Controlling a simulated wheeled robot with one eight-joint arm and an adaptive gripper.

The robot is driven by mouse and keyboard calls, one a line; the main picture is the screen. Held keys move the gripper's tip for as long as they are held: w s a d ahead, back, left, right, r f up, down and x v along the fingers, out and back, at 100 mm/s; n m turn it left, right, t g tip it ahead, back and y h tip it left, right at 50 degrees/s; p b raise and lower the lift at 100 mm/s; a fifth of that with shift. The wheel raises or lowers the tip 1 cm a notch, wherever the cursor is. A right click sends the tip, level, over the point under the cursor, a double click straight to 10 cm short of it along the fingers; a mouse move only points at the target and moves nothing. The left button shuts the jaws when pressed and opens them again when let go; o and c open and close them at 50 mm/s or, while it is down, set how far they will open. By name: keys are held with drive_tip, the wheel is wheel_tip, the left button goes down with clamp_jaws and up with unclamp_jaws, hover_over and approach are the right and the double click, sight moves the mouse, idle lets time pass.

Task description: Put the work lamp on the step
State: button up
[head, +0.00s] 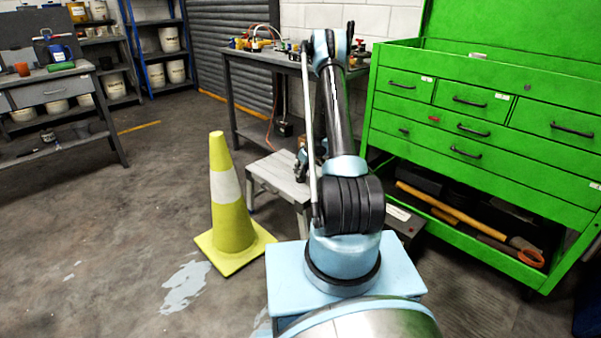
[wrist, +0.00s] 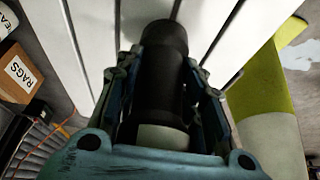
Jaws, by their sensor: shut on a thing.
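The work lamp (wrist: 165,45) is a dark cylinder with a pale band at its near end, seen in the wrist view. My gripper (wrist: 160,75) is shut on it, one finger on each side. The step (head: 272,176) is a small pale grey stool left of my arm in the head view. Its white slats (wrist: 100,35) lie behind the lamp in the wrist view, so the lamp is over or on the step. I cannot tell whether it touches the slats. In the head view my arm hides the lamp and part of the step.
A yellow-green cone (head: 232,215) with a white band stands close to the step's left. A grey workbench (head: 255,60) stands behind the step. Open floor lies to the left.

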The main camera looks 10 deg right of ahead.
drive_tip(key=o, duration=1.3)
drive_tip(key=shift+o, duration=0.2)
drive_tip(key=s+d+r+m, duration=0.1)
drive_tip(key=s+r, duration=0.5)
drive_tip(key=r, duration=0.6)
drive_tip(key=s+r+m, duration=0.1)
drive_tip(key=s+r, duration=0.5)
drive_tip(key=r, duration=0.7)
drive_tip(key=s+a+r+m+h, duration=0.1)
drive_tip(key=s+r, duration=0.8)
drive_tip(key=s, duration=0.5)
drive_tip(key=s+f+m+g+h, duration=0.1)
drive_tip(key=s+m, duration=0.3)
drive_tip(key=s, duration=2.7)
drive_tip(key=shift+f+h, duration=0.4)
drive_tip(key=shift+f, duration=0.1)
